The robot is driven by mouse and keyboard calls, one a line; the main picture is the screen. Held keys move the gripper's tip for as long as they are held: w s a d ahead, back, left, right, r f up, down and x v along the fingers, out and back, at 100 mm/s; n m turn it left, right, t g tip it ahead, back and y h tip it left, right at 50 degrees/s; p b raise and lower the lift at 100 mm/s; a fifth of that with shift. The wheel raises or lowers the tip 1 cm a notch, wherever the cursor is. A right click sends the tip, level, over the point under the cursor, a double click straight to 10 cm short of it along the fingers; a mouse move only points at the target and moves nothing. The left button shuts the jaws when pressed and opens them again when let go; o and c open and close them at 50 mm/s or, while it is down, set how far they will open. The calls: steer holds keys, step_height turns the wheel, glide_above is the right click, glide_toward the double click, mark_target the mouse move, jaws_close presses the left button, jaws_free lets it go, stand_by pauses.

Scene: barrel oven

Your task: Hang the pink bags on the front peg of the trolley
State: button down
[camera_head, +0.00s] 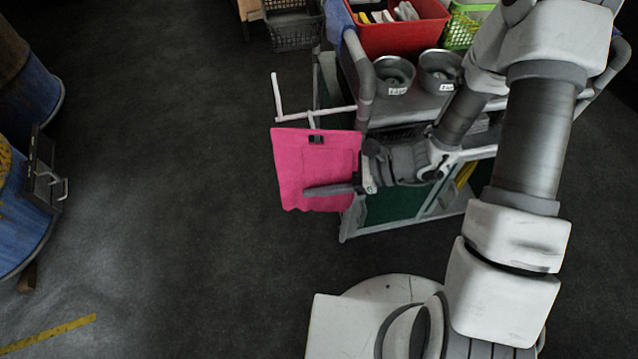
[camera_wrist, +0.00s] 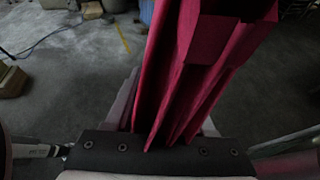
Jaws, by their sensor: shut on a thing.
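The pink bags (camera_head: 290,165) hang upright at the left end of the trolley, seen broadside in the head view. A small black piece is at their top edge. My gripper (camera_head: 322,190) is shut on the pink bags from the right, one finger across their lower front. In the wrist view the pink bags (camera_wrist: 185,70) rise in several folds between the fingers. The trolley (camera_head: 395,222) has a white peg (camera_head: 276,98) with an upturned end, just above the bags. A short light piece stands between peg and bags; I cannot tell whether the bags hang on the peg.
The trolley carries a red crate (camera_head: 405,38), a green basket (camera_head: 462,28) and two metal pots (camera_head: 393,76). A black crate (camera_head: 292,30) stands behind. Blue barrels (camera_head: 35,95) stand at far left. The floor between barrels and trolley is clear.

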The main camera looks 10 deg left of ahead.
steer(key=shift+w+a+f+b, duration=0.1)
steer(key=shift+w+a+f, duration=0.1)
steer(key=shift+w, duration=0.3)
steer(key=shift+w+a+f+b, duration=0.1)
steer(key=shift+w+a+f, duration=0.1)
steer(key=shift+w, duration=0.35)
steer(key=shift+w+a+f+b, duration=0.1)
steer(key=shift+w+a+f, duration=0.1)
steer(key=shift+w, duration=0.3)
steer(key=shift+c, duration=0.9)
jaws_free()
steer(key=shift+d+r, duration=0.1)
steer(key=p+v, duration=0.4)
steer(key=v, duration=1.3)
steer(key=shift+p, duration=0.35)
steer(key=shift+d, duration=0.15)
